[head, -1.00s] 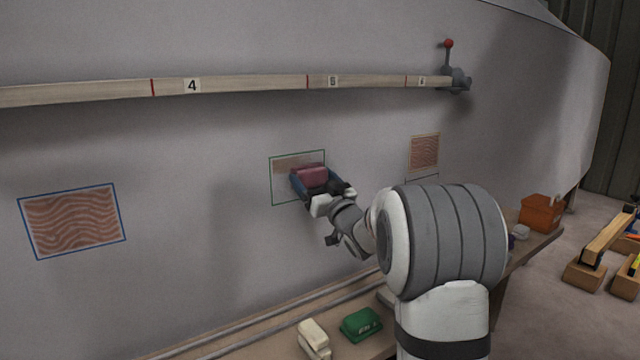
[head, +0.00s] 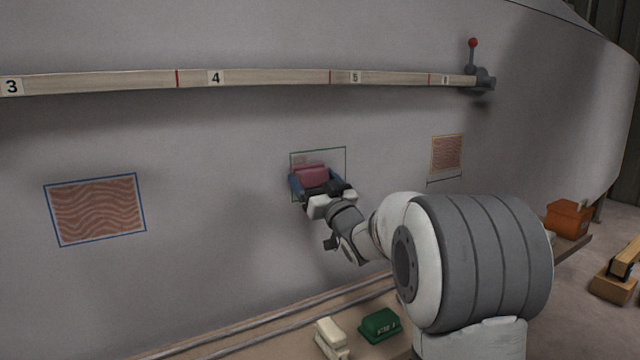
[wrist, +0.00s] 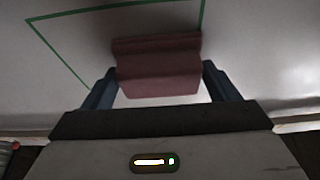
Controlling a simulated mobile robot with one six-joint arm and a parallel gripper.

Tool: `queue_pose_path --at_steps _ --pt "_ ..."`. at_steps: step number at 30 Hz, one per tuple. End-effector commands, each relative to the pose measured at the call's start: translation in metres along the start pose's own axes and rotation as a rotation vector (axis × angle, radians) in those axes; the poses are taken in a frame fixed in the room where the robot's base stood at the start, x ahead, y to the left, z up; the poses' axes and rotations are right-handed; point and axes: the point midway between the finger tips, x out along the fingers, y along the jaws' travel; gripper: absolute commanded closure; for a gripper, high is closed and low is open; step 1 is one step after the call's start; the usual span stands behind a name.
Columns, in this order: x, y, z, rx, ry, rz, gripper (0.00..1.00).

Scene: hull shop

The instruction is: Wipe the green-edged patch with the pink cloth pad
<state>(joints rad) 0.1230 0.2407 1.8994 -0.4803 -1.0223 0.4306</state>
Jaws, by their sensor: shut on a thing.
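The green-edged patch (head: 334,160) is on the grey hull wall below the wooden rail. Its right side looks bare and grey; a small faint brownish-pink bit shows at its upper left. My gripper (head: 316,183) is shut on the pink cloth pad (head: 311,174), which is over the left and lower part of the patch and hides what is behind it. In the wrist view the pad (wrist: 158,72) sits between the two blue fingers, with green edge lines (wrist: 60,53) to its left and above. I cannot tell whether the pad touches the wall.
A blue-edged patch (head: 95,210) with wavy red marks is at left, an orange-edged one (head: 447,154) at right. The numbered rail (head: 275,78) runs above, ending at a red-knobbed lever (head: 473,43). A bench below holds a green block (head: 380,325) and a white one (head: 331,335).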

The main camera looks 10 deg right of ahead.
Motion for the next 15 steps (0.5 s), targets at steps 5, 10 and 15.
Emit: queue_pose_path --at_steps 5,10,15 --pt "-0.001 -0.010 0.001 0.001 0.000 -0.002 0.39" --pt "0.000 -0.017 0.001 0.001 0.000 -0.002 0.39" --pt "-0.001 -0.032 0.001 0.000 0.002 -0.003 0.39"
